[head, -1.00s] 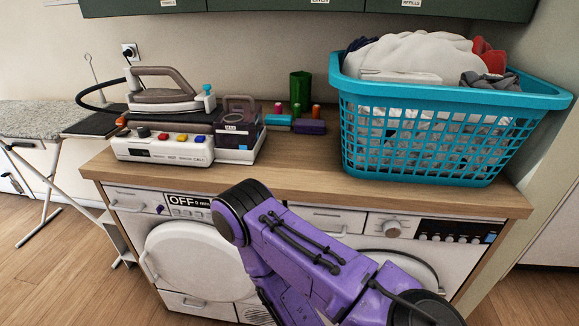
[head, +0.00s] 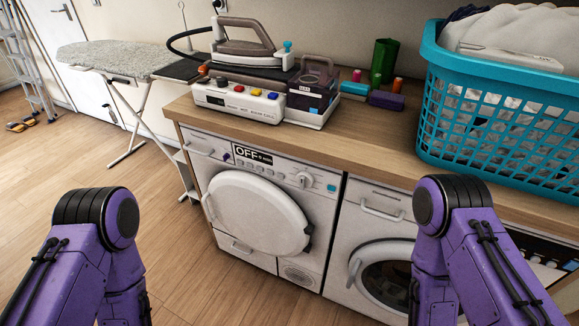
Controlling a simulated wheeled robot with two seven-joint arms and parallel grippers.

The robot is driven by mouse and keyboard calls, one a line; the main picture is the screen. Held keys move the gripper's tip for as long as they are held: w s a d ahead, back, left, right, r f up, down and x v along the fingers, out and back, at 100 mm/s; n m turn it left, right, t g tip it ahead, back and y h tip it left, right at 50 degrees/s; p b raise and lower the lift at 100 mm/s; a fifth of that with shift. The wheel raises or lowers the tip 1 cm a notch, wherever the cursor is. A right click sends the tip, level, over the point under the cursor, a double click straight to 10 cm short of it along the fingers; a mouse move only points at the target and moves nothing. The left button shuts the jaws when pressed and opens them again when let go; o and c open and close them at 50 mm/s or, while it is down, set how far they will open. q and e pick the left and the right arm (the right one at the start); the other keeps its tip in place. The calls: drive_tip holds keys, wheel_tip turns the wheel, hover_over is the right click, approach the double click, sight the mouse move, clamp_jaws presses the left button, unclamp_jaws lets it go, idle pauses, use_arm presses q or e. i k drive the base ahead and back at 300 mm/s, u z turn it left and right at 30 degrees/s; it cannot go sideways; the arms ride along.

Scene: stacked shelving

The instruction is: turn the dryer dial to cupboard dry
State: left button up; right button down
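The dryer (head: 258,205) is the white machine on the left under the wooden worktop, with a round white door that looks closed. Its control panel has a small display sign reading "OFF" (head: 252,154) with smaller text I cannot read. The round dial (head: 303,179) sits to the right of that sign, near the top right of the panel; its markings are too small to read. My two purple arms come in at the lower left and lower right, both in front of the machines. Neither gripper's fingers show, and no gripper touches the dial.
The washing machine (head: 372,235) stands right of the dryer. On the worktop (head: 385,135) are a steam iron (head: 245,48) on its station, small spools, a green cup (head: 384,60) and a teal laundry basket (head: 493,130). An ironing board (head: 125,58) stands left. Floor is clear in front of the dryer.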

sight(303, 179)
drive_tip(key=k, duration=1.3)
drive_tip(key=z, duration=0.85)
drive_tip(key=i, duration=1.25)
drive_tip(key=u, duration=0.55)
